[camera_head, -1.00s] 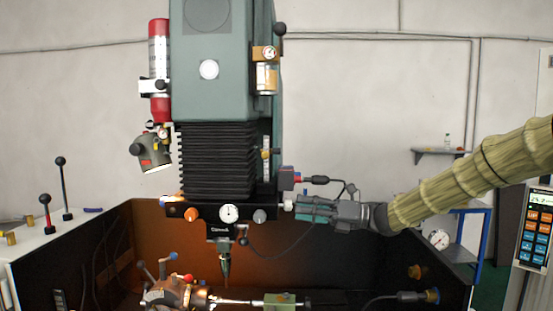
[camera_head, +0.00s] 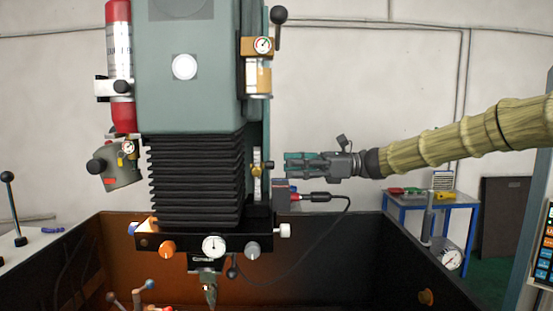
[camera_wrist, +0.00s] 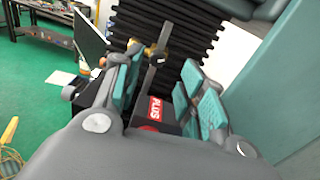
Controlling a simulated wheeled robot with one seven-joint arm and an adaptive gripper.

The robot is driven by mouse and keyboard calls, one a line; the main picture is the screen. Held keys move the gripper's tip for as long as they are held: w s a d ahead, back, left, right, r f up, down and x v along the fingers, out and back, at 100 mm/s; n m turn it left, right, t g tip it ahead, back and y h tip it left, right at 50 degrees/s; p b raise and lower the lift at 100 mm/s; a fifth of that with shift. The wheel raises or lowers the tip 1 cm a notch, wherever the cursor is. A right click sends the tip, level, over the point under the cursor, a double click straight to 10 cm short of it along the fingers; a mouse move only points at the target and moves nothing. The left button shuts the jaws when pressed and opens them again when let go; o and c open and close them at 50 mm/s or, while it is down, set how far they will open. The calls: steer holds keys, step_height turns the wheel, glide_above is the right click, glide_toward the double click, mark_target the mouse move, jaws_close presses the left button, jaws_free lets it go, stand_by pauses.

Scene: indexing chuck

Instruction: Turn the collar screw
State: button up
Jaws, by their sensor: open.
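A small brass collar (camera_head: 263,170) sits on a pale upright rod or scale at the right side of the machine's black bellows. A dark screw knob points right from it. My gripper (camera_head: 289,166) is to the right of the collar at about its height, with teal-padded fingers pointing left, open and empty. A small gap seems to separate the fingertips from the knob. In the wrist view, my open gripper (camera_wrist: 160,72) has the brass collar (camera_wrist: 157,55) and the upright bar showing beyond, between its fingers. The screw itself is too small to make out clearly there.
A dark box with a red plug and cable (camera_head: 314,197) lies just below my gripper; its red label (camera_wrist: 155,108) shows between the fingers. The black bellows (camera_head: 195,180) stand left of the collar.

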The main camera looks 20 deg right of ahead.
mark_target(269, 165)
steer(key=x, duration=0.1)
steer(key=p+x, duration=0.1)
steer(key=x, duration=0.1)
steer(key=shift+s+a+r, duration=0.15)
steer(key=shift+r, duration=0.1)
steer(key=shift+s+a+p, duration=0.1)
steer(key=shift+a+p, duration=0.2)
steer(key=shift+a, duration=0.25)
steer(key=shift+w+a+f, duration=0.1)
steer(key=shift+w+f, duration=0.15)
steer(key=shift+w, duration=0.2)
steer(key=shift+s+r, duration=0.1)
steer(key=shift+s, duration=0.1)
steer(key=shift+c, duration=0.2)
steer(key=c, duration=0.3)
jaws_close()
